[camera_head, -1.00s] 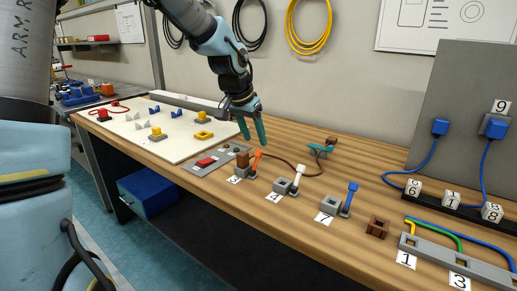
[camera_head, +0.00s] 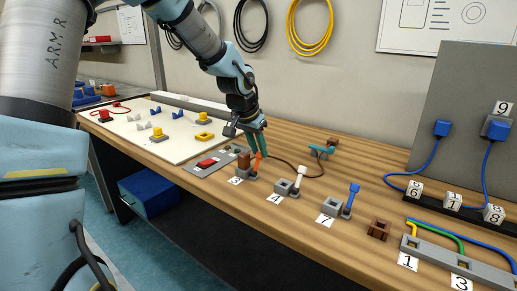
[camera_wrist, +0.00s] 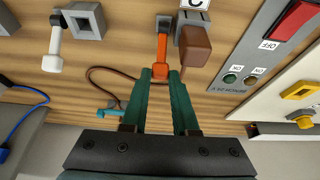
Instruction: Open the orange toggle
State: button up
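The orange toggle (camera_head: 257,163) is a lever on a small grey base (camera_head: 250,175) beside a brown block (camera_head: 243,160). In the wrist view the lever (camera_wrist: 161,48) points down the picture, its free end between my fingertips. My gripper (camera_head: 263,146) is at the lever's top; in the wrist view its green fingers (camera_wrist: 160,75) stand open on either side of the lever end with little gap. Whether they touch it is hard to tell.
The brown block stands close beside the lever in the wrist view (camera_wrist: 195,47). A white toggle (camera_head: 299,180) and a blue toggle (camera_head: 350,199) stand to the right. A grey panel with a red switch (camera_head: 207,163) is left. A dark cable and teal part (camera_head: 321,150) lie behind.

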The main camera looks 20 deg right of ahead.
grip_shut()
